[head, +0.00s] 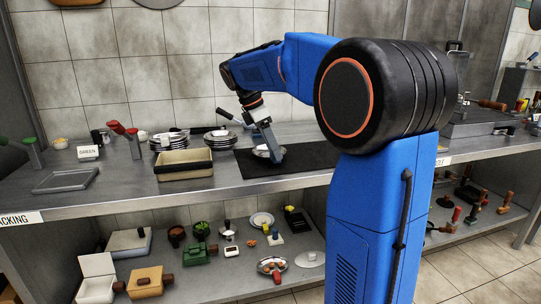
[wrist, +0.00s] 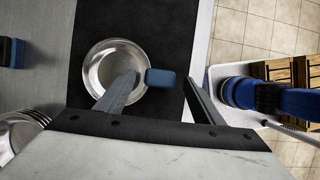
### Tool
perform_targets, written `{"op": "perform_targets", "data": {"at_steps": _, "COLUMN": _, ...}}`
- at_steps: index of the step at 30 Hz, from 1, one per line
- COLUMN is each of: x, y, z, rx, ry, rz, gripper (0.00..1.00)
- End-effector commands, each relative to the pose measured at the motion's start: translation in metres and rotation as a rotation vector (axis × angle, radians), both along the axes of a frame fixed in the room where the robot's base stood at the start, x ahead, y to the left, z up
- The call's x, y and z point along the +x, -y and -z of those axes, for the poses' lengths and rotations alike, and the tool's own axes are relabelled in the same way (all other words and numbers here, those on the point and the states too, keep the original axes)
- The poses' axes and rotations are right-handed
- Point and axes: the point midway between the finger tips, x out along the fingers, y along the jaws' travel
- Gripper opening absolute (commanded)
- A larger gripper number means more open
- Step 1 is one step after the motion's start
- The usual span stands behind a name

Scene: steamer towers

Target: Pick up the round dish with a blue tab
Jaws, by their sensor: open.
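The round dish (wrist: 98,68) is a shallow shiny metal bowl with a blue tab (wrist: 160,78) on its right side in the wrist view. It lies on a black mat (wrist: 150,25). In the head view the dish (head: 261,153) is small and partly hidden by my gripper (head: 270,150). My gripper (wrist: 160,84) is open and empty. In the wrist view the blue tab appears between the two fingertips, with the left finger overlapping the dish and the right finger beyond the tab. I cannot tell whether a finger touches it.
Another blue-ended thing (wrist: 12,52) shows at the wrist view's left edge. A grey tray (head: 66,180) lies far left. The mat's right part is clear.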

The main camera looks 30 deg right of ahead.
Motion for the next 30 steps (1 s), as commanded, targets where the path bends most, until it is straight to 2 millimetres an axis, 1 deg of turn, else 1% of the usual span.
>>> {"op": "perform_targets", "data": {"at_steps": 1, "x": -0.001, "y": 0.002, "z": 0.004, "rx": 0.0, "ry": -0.001, "rz": 0.001, "gripper": 0.62}}
{"op": "perform_targets", "data": {"at_steps": 4, "x": -0.002, "y": 0.004, "z": 0.01, "rx": 0.0, "ry": -0.001, "rz": 0.001, "gripper": 0.62}}
{"op": "perform_targets", "data": {"at_steps": 11, "x": -0.001, "y": 0.004, "z": 0.011, "rx": 0.0, "ry": 0.0, "rz": 0.0, "gripper": 0.62}}
{"op": "perform_targets", "data": {"at_steps": 14, "x": -0.001, "y": 0.004, "z": 0.011, "rx": 0.0, "ry": 0.0, "rz": 0.0, "gripper": 0.4}}
{"op": "perform_targets", "data": {"at_steps": 15, "x": -0.001, "y": 0.004, "z": 0.011, "rx": 0.0, "ry": 0.0, "rz": 0.0, "gripper": 0.31}}
{"op": "perform_targets", "data": {"at_steps": 17, "x": -0.001, "y": 0.004, "z": 0.01, "rx": 0.0, "ry": 0.0, "rz": 0.0, "gripper": 0.16}}
{"op": "perform_targets", "data": {"at_steps": 18, "x": -0.001, "y": 0.004, "z": 0.01, "rx": 0.0, "ry": 0.0, "rz": 0.0, "gripper": 0.07}}
{"op": "perform_targets", "data": {"at_steps": 20, "x": -0.001, "y": 0.004, "z": 0.01, "rx": 0.0, "ry": 0.001, "rz": 0.0, "gripper": 0.0}}
{"op": "perform_targets", "data": {"at_steps": 26, "x": -0.001, "y": 0.004, "z": 0.009, "rx": 0.0, "ry": 0.001, "rz": 0.001, "gripper": 0.0}}
{"op": "perform_targets", "data": {"at_steps": 30, "x": -0.001, "y": 0.004, "z": -0.003, "rx": -0.001, "ry": 0.003, "rz": 0.0, "gripper": 0.0}}
